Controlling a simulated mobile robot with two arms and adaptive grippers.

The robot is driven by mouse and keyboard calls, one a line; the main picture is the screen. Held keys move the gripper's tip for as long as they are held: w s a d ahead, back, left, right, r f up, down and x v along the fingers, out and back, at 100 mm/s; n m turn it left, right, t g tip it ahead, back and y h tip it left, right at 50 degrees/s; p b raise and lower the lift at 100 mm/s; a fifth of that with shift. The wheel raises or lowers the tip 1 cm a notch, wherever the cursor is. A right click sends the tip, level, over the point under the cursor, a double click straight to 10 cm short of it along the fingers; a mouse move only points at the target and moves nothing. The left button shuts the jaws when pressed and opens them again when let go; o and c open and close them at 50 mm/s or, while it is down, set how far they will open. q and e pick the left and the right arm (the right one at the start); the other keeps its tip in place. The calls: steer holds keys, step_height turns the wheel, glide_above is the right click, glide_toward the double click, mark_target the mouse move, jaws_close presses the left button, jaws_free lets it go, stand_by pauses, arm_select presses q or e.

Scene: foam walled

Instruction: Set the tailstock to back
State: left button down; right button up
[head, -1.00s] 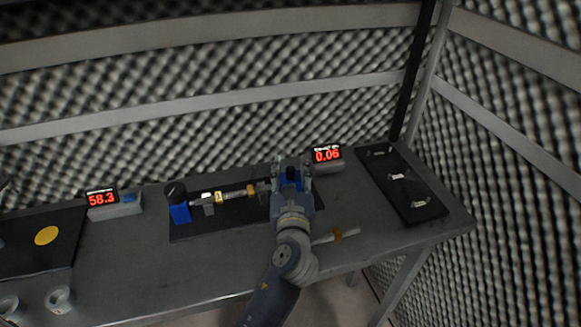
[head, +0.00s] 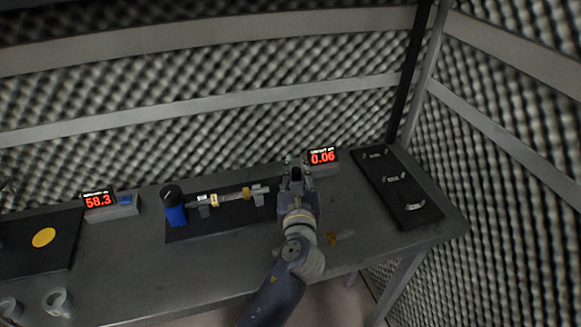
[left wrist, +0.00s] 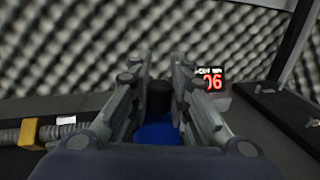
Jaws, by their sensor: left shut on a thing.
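The fixture's dark base plate (head: 215,224) lies on the bench. At its left end stands a blue post with a black top (head: 174,208). A rod with a yellow collar (head: 246,193) runs rightward from it to a grey block (head: 260,195). My left gripper (head: 297,172) is at the fixture's right end, a little right of that block. In the left wrist view its fingers are shut on the tailstock, a blue body (left wrist: 158,133) with a black knob (left wrist: 160,95). In the head view the gripper mostly hides the tailstock. My right gripper is not in view.
A red display reading 0.06 (head: 322,157) stands just behind and right of the gripper. Another display (head: 100,201) reads 58.3 at left. A dark tray with several metal pieces (head: 394,180) lies right.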

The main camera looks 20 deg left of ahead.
arm_select(q)
steer(key=shift+w+d, duration=0.15)
steer(key=shift+d, duration=0.25)
steer(key=shift+a+f, duration=0.15)
steer(key=c, duration=1.6)
jaws_free()
steer(key=shift+o, duration=0.7)
steer(key=shift+d, duration=0.25)
steer(key=shift+s+a, duration=0.15)
steer(key=shift+s, duration=0.05)
steer(key=v, duration=1.2)
steer(key=shift+w, duration=0.1)
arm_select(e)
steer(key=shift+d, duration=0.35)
